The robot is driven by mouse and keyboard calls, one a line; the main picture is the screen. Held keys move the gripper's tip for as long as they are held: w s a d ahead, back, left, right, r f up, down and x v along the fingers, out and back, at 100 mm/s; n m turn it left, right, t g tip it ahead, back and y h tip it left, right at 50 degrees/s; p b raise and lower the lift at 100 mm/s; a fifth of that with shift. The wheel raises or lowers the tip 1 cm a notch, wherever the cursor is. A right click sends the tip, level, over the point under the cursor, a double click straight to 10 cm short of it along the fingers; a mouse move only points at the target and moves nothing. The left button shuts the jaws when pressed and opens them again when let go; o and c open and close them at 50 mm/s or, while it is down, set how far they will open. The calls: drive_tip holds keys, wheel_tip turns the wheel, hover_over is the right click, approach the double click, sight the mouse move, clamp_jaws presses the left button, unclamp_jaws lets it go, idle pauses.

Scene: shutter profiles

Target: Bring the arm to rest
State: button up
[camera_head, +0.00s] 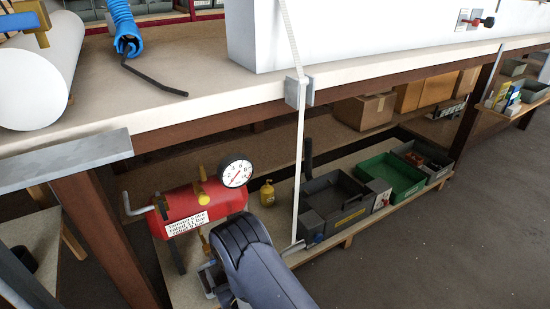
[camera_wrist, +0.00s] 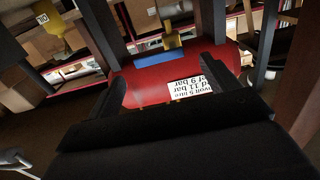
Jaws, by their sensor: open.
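My gripper (camera_wrist: 165,85) shows in the wrist view with its two dark fingers apart and nothing seen held between them. A red air tank (camera_wrist: 150,84) with a white label lies beyond the fingers, upside down in that view. I cannot tell how far the fingers are from it or whether they touch. In the head view my dark arm (camera_head: 255,262) reaches up from the bottom edge, just right of the red tank (camera_head: 196,209).
The tank carries a round gauge (camera_head: 236,173). A workbench top (camera_head: 190,60) overhangs the tank, with a white strap (camera_head: 299,160) hanging from its edge. A grey crate (camera_head: 335,195), a green tray (camera_head: 390,175) and a yellow bottle (camera_head: 267,193) stand on the lower shelf. The floor (camera_head: 440,240) at right is clear.

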drive_tip(key=shift+w+a+f+m, duration=0.1)
drive_tip(key=shift+w+a+m, duration=0.4)
drive_tip(key=shift+w, duration=0.35)
